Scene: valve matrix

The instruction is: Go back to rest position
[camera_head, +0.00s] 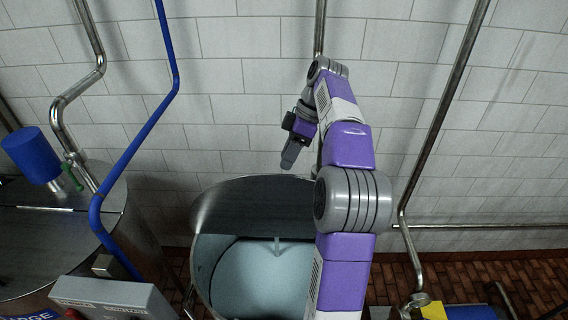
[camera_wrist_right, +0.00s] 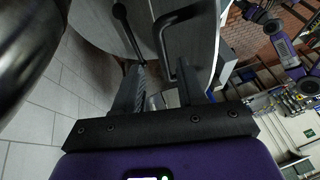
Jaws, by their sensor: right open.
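My right arm reaches up the middle of the head view and bends left at the top. Its gripper (camera_head: 290,158) points down in front of the tiled wall, above a round steel tank's raised lid (camera_head: 265,205). In the right wrist view the two fingers (camera_wrist_right: 158,92) stand apart with a gap between them. A dark bent handle (camera_wrist_right: 178,18) on a grey metal surface shows just beyond the fingers; I cannot tell whether it touches them. My left gripper is not in view.
The open tank (camera_head: 205,270) holds pale blue contents. A larger steel vessel (camera_head: 120,215) with a blue pipe (camera_head: 133,150) stands at left, beside a grey control box (camera_head: 110,297). Metal pipes (camera_head: 440,120) run along the white wall. Brick floor (camera_head: 530,275) shows at lower right.

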